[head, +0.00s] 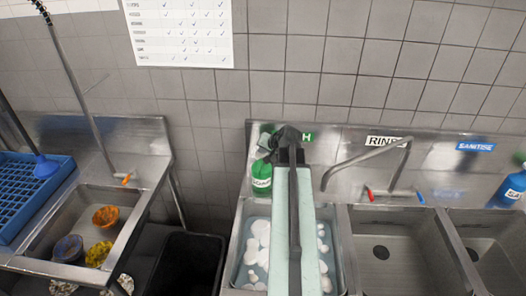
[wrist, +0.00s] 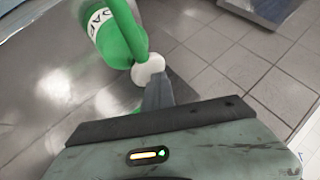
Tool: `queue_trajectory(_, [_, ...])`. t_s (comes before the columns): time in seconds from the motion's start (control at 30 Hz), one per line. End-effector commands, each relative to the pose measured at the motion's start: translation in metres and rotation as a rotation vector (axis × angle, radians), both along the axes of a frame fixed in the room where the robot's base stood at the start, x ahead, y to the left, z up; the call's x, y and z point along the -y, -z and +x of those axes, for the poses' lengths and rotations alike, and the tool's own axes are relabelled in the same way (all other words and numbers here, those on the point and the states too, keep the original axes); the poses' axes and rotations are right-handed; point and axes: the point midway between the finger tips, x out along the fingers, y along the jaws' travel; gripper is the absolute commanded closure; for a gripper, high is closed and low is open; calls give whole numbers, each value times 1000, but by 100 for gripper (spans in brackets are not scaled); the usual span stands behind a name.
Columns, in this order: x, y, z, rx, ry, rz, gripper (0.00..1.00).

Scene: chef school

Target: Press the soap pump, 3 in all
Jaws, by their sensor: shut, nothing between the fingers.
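The soap pump is a green bottle (head: 262,177) with a white label, standing on the back ledge above the left sink basin. My arm partly hides its top and right side in the head view. In the wrist view the green bottle (wrist: 92,28) is at the upper left, with a green neck piece and a round white part (wrist: 148,70) at its end. My gripper (head: 287,135) is shut and empty beside the bottle's top. In the wrist view its grey fingers (wrist: 158,92) overlap the white part's lower edge; I cannot tell whether they touch.
The left basin (head: 238,262) holds water and foam under my arm. A faucet (head: 368,163) and an empty rinse basin (head: 385,250) are to the right. A blue bottle (head: 511,188) stands at far right. A tiled wall (head: 300,90) is close behind.

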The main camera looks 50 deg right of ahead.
Motion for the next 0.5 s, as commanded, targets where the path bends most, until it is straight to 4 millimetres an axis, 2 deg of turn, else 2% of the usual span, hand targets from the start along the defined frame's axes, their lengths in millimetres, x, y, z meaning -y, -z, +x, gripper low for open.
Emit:
queue_trajectory(0.33, [0,-24,0,-1,0,0,100])
queue_trajectory(0.5, [0,-26,0,0,0,0,100])
